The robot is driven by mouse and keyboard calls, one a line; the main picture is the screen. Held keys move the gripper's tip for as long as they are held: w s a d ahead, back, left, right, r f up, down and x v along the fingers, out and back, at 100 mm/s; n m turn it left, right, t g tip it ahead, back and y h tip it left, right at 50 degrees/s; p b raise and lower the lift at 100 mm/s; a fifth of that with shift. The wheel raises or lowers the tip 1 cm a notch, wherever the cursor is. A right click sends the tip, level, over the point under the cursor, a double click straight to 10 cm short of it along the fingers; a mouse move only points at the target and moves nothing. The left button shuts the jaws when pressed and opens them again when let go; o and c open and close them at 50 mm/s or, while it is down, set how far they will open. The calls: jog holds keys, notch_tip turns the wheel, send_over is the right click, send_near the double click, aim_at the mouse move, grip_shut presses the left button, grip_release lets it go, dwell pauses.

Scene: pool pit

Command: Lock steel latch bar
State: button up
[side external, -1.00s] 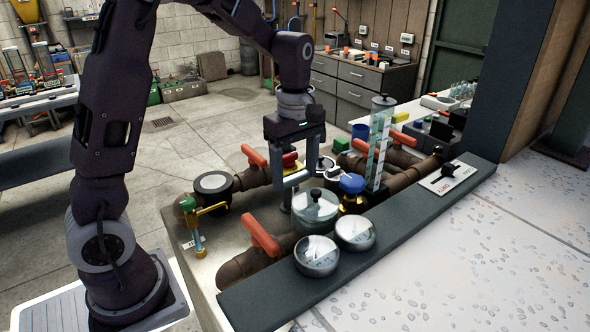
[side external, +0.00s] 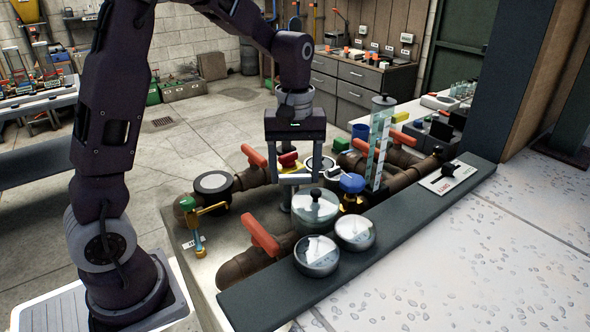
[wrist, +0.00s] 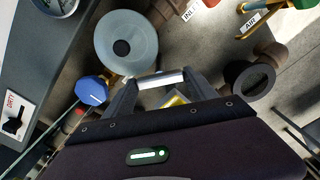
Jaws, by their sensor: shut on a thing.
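The lidded vessel (side external: 313,212) and a blue-capped valve (side external: 352,184) stand close by. Brown pipes with red handles (side external: 261,235) lie around. Two round gauges (side external: 317,254) sit near the dark ledge (side external: 400,222). A clear column (side external: 380,145) rises at the right.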

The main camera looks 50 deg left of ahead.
aim_at(295, 175)
jog(key=m, duration=0.5)
jog(key=shift+m, duration=0.3)
jog(key=m, duration=0.5)
jog(key=shift+m, duration=0.4)
jog(key=o, duration=1.4)
jog(key=shift+c, duration=0.2)
jog(key=shift+r, duration=0.15)
notch_tip(295, 175, up, 7)
jog(key=shift+f, duration=0.1)
